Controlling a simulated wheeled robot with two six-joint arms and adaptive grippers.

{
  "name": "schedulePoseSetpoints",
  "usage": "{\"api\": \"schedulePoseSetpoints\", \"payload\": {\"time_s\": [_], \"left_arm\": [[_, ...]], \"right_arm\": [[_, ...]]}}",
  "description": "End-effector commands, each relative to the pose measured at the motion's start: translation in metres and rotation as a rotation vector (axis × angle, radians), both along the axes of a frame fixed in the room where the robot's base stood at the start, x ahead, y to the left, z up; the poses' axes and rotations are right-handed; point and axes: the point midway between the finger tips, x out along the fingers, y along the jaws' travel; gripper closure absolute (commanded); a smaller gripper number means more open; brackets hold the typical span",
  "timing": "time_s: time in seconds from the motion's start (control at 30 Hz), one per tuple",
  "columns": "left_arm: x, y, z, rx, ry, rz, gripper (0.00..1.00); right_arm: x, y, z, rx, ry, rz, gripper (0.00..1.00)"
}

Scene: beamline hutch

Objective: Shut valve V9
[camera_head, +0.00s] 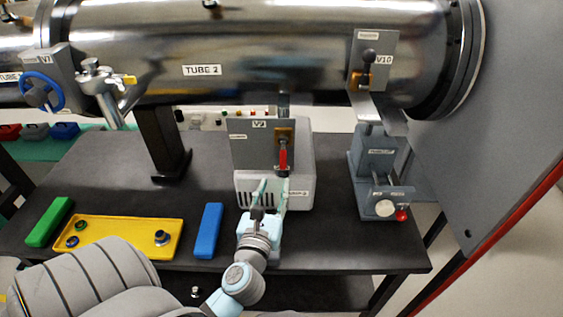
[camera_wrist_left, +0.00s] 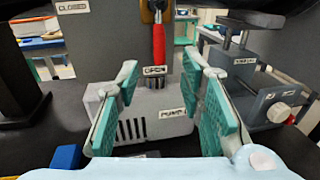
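Valve V9 is a grey plate (camera_head: 250,146) with a brass body and a red lever (camera_head: 283,158), standing in front of the pump box (camera_head: 302,180) under the tube. The lever hangs straight down. In the left wrist view the red lever (camera_wrist_left: 158,50) points at the OPEN label (camera_wrist_left: 154,71); the CLOSED label (camera_wrist_left: 73,6) is to the upper left. My left gripper (camera_head: 271,184) is open and empty just below and in front of the lever. In the wrist view its teal fingers (camera_wrist_left: 168,90) stand either side of the lever's line, not touching it. My right gripper is not in view.
TUBE 2 (camera_head: 240,50) runs above, with V10's plate (camera_head: 371,50) at right and V7's blue wheel (camera_head: 40,92) at left. A grey stand (camera_head: 375,165) with a red knob is right of the pump. A yellow tray (camera_head: 112,228) and blue block (camera_head: 208,230) lie left on the black bench.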

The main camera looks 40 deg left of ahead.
Motion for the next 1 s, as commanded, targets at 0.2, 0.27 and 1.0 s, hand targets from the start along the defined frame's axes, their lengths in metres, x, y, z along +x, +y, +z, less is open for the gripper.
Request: {"api": "schedulePoseSetpoints", "payload": {"time_s": [0.2,0.27,1.0], "left_arm": [[0.058,0.028,0.001,0.002,-0.001,0.000,0.65],[0.069,0.034,0.001,0.000,-0.001,0.000,0.65],[0.089,0.043,0.000,-0.004,0.000,0.000,1.00]], "right_arm": [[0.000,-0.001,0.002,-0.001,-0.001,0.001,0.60],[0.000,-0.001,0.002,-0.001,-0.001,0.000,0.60],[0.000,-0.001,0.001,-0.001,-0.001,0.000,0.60]]}}
